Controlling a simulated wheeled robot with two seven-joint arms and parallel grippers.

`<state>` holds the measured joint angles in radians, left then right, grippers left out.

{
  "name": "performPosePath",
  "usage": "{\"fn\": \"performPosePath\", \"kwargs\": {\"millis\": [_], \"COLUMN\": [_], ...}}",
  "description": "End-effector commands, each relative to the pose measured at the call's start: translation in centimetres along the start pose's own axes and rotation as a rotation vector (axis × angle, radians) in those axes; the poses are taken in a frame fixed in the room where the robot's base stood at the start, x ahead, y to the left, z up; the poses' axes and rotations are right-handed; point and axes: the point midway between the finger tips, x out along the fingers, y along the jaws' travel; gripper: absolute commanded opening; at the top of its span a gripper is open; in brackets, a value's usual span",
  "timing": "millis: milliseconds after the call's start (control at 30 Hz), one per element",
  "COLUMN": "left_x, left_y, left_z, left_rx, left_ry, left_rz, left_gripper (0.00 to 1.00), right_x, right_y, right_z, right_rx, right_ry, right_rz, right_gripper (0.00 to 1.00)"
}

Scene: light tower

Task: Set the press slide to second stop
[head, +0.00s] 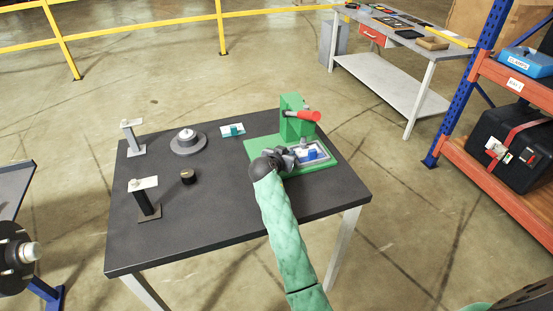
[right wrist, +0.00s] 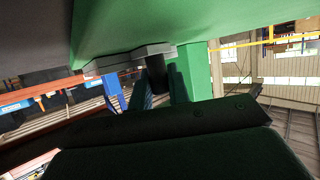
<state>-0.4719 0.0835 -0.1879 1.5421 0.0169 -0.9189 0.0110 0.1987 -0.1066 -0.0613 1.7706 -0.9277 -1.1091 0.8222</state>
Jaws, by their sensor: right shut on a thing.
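The green press (head: 295,115) stands at the right of the dark table, with a red lever (head: 303,115) at its top. The press slide, a grey tray (head: 325,155) holding a blue block (head: 312,154), lies on the green base. My right gripper (head: 288,158) is at the slide's left end, shut on a dark knob. In the right wrist view the dark knob (right wrist: 156,72) sits between the fingers, below a grey plate (right wrist: 130,58). The stop marks cannot be made out.
The dark table (head: 220,215) also holds two small stands (head: 146,200), (head: 133,138), a round grey base (head: 187,142), a black cap (head: 188,177) and a teal piece on a white plate (head: 232,130). The table's front is clear. An orange shelf rack (head: 500,135) stands at right.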

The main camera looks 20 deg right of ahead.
Motion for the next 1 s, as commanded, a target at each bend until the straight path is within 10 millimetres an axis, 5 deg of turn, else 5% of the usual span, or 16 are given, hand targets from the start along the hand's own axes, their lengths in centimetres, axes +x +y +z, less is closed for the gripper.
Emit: {"fn": "performPosePath", "kwargs": {"millis": [433, 467, 567, 1000], "left_x": [-0.92, -0.92, -0.90, -0.94], "left_y": [0.02, 0.02, 0.01, 0.23], "left_z": [-0.04, -0.03, 0.02, -0.10], "left_rx": [-0.002, -0.002, -0.002, -0.004], "left_ry": [-0.008, -0.008, -0.009, -0.005], "left_rz": [0.001, 0.001, 0.001, 0.004], "left_gripper": [0.40, 0.40, 0.40, 0.40], "right_x": [1.13, 1.13, 1.11, 1.15], "right_y": [1.27, 1.28, 1.25, 1.16], "right_z": [-0.48, -0.48, -0.47, -0.82], "right_rx": [-0.001, -0.001, -0.001, -0.001], "right_ry": [0.001, 0.001, 0.001, -0.001], "right_rz": [0.001, 0.001, 0.001, -0.002], "right_gripper": [0.00, 0.22, 0.39, 0.39]}}
